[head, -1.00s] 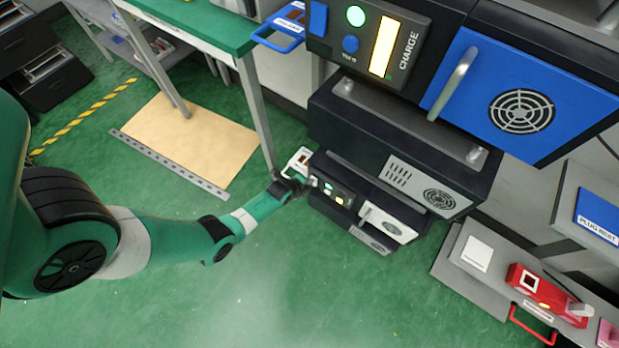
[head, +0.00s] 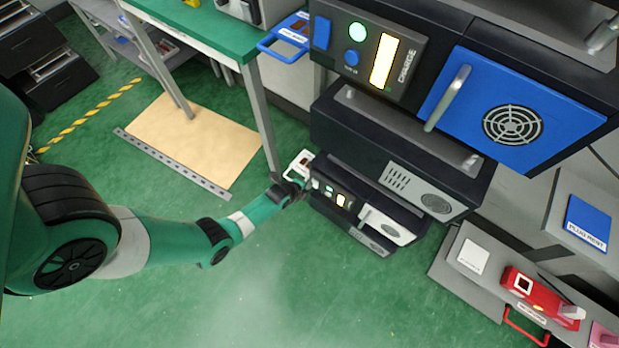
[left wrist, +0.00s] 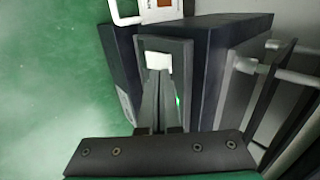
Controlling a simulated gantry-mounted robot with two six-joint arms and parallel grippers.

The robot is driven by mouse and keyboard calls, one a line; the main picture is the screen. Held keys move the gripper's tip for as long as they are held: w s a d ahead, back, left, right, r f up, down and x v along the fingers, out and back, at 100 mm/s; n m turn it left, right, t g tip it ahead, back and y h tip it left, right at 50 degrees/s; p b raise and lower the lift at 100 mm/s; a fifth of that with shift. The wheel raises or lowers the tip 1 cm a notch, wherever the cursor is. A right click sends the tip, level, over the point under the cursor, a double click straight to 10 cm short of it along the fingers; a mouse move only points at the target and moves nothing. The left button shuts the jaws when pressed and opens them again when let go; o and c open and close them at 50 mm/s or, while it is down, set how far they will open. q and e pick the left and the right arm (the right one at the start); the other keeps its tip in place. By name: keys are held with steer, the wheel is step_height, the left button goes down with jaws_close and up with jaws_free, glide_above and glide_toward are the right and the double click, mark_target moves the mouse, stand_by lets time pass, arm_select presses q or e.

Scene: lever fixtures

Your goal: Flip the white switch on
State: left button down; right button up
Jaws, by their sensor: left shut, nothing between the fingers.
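The white switch (left wrist: 158,62) sits at the top of a dark panel (left wrist: 181,52) in the left wrist view. My left gripper (left wrist: 157,82) is shut and empty, its fingertips right at the switch's lower edge; I cannot tell whether they touch. In the head view my left gripper (head: 304,186) is at the left end of the small panel (head: 334,191) on the low dark unit. The switch is small there and its tilt is unclear. A green light shows beside the fingers in the wrist view. My right gripper is not in view.
A larger dark station with a blue door (head: 492,110) and a CHARGE panel (head: 406,68) stands above the low unit. A green-topped table (head: 205,30) is behind left. A red fixture (head: 540,296) is on a grey stand at right. The green floor in front is clear.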

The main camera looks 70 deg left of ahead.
arm_select(q)
steer(key=p+v, duration=0.7)
steer(key=v, duration=0.4)
steer(key=shift+s+d+p, duration=0.3)
steer(key=shift+s+p, duration=0.1)
steer(key=shift+f, duration=0.1)
